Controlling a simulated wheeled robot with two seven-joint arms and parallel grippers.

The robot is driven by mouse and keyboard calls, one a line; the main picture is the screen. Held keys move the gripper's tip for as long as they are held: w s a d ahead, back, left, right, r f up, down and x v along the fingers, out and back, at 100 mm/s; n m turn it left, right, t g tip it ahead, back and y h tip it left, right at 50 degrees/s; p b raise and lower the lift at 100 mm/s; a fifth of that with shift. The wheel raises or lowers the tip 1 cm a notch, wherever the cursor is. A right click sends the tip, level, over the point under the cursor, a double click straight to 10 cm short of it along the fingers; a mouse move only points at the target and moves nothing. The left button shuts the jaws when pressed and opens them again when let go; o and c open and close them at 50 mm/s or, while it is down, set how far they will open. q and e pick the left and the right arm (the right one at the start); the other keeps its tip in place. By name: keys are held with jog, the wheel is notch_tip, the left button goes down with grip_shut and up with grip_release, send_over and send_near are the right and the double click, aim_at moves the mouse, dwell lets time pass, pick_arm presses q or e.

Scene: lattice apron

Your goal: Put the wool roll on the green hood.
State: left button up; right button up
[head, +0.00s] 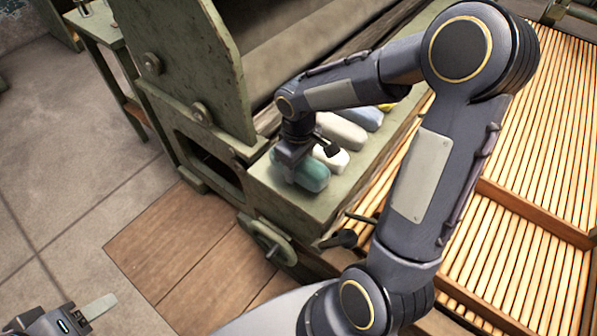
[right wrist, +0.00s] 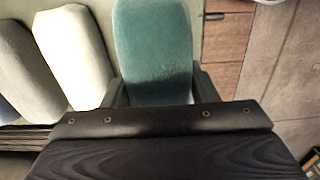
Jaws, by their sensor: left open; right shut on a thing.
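A teal wool roll (head: 313,177) is at the near end of a green ledge (head: 350,187) on the machine, which looks like the green hood. My right gripper (head: 292,158) points down and is shut on this roll. In the right wrist view the teal roll (right wrist: 153,50) sits between the two fingers. I cannot tell whether it touches the ledge or is just above it. My left gripper (head: 92,311) is open and empty at the lower left, over the floor, partly cut off by the frame.
A white roll (head: 331,159), a cream roll (head: 341,131) and a blue roll (head: 368,117) lie in a row behind the teal one. A handwheel (head: 268,242) juts from the machine's front. A slatted lattice (head: 520,260) fills the right side. Bare floor lies left.

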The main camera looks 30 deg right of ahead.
aim_at(298, 173)
jog(key=shift+w+d+f+b, duration=0.1)
jog(key=shift+w+f+b, duration=0.1)
jog(key=shift+f, duration=0.8)
jog(key=shift+w+f+b, duration=0.1)
jog(key=shift+f+b, duration=0.1)
jog(key=shift+f, duration=0.75)
jog(key=shift+f, duration=0.2)
jog(key=o, duration=1)
jog(key=shift+r, duration=0.1)
jog(key=shift+c, duration=0.2)
